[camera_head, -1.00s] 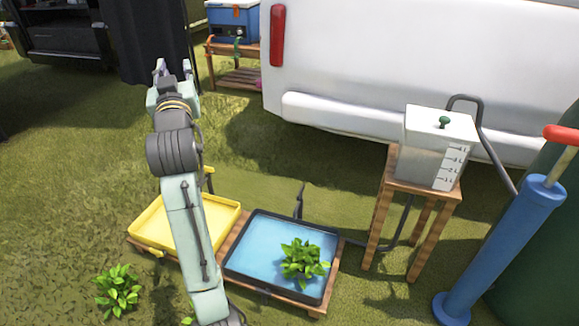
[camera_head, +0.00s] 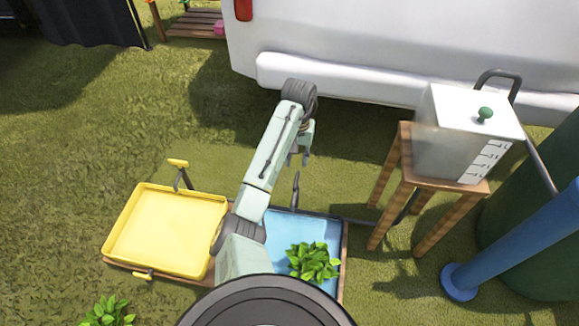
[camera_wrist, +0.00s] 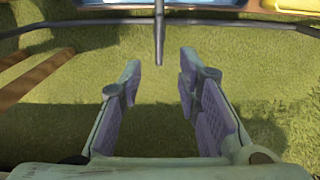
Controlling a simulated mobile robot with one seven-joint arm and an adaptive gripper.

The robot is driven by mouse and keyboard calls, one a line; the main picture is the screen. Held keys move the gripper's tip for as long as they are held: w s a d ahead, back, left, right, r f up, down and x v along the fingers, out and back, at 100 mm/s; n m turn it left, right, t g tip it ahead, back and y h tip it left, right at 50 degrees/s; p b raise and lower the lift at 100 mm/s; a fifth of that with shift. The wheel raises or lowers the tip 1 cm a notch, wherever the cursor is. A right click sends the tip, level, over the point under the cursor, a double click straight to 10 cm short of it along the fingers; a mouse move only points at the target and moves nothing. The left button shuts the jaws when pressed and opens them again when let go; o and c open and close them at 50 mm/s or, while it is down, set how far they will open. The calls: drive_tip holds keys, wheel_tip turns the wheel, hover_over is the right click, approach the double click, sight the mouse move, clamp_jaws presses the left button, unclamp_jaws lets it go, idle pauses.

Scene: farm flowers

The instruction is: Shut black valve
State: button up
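The black valve (camera_head: 295,190) is a thin dark upright lever at the back edge of the blue tray (camera_head: 275,228). In the wrist view the valve (camera_wrist: 159,35) comes down from the top centre, lined up with the gap between my fingers and apart from them. My gripper (camera_wrist: 160,68) is open and empty, with its two fingers spread to either side of that line. In the head view my gripper (camera_head: 306,157) hangs just above and behind the valve, partly hidden by my arm.
A yellow tray (camera_head: 165,228) with a yellow lever (camera_head: 181,172) stands on the left. A leafy plant (camera_head: 313,262) sits in the blue tray. A white tank (camera_head: 450,130) stands on a wooden stool (camera_head: 385,200) at right, near a blue pump (camera_head: 515,240). Grass behind the trays is clear.

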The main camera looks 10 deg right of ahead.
sight(296, 179)
wheel_tip(296, 179, down, 11)
drive_tip(key=b, duration=0.5)
drive_tip(key=shift+s+r, duration=0.1)
drive_tip(key=shift+r, duration=0.1)
drive_tip(key=shift+c, duration=0.2)
clamp_jaws()
